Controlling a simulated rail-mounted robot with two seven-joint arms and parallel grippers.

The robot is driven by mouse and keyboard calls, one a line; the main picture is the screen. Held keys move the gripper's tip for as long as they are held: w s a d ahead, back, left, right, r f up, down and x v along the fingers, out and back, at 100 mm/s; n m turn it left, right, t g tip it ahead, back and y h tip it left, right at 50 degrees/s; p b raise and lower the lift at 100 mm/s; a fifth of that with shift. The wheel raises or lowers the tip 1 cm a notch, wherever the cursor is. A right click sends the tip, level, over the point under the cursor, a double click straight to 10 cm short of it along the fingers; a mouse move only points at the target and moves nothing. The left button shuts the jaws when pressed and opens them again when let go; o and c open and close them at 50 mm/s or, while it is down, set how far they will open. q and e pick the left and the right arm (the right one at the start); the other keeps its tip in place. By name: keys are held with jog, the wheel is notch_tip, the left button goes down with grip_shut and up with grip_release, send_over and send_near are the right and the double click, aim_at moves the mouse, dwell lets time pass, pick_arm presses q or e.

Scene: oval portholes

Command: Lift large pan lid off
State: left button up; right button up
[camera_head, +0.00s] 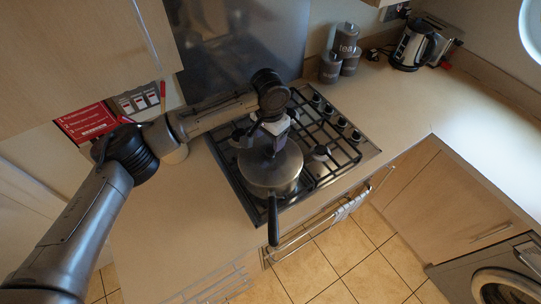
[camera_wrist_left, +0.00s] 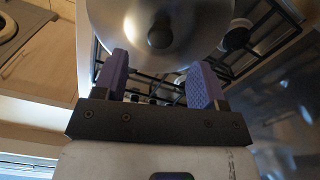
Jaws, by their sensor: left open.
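A steel pan (camera_head: 272,188) stands on the hob with its long black handle (camera_head: 273,220) towards the front of the counter. Its round metal lid (camera_head: 258,172) lies on top; it fills the upper part of the left wrist view (camera_wrist_left: 190,35). The lid's dark round knob (camera_wrist_left: 160,32) shows there, and in the head view the gripper partly hides it. My left gripper (camera_head: 271,146) is over the lid, pointing down. Its purple fingers (camera_wrist_left: 160,75) are open and empty, with the knob in line with the gap, just beyond the tips. My right gripper is not in view.
The gas hob (camera_head: 327,169) has black grates and knobs along its right side. Grey canisters (camera_head: 346,42) and a kettle (camera_head: 413,45) stand at the back right. The counter right of the hob (camera_head: 430,105) is clear. An oven rail (camera_head: 318,225) runs below the front edge.

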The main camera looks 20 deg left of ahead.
aim_at(270, 151)
pick_arm(q)
notch_tip(270, 151, down, 2)
jog(key=shift+f, duration=0.1)
jog(key=shift+f+p, duration=0.35)
jog(key=shift+p, duration=0.15)
jog(key=f+p, duration=0.1)
jog(key=f, duration=0.2)
jog(key=shift+w+f, duration=0.15)
jog(key=shift+w, duration=0.05)
jog(key=shift+f, duration=0.6)
grip_shut()
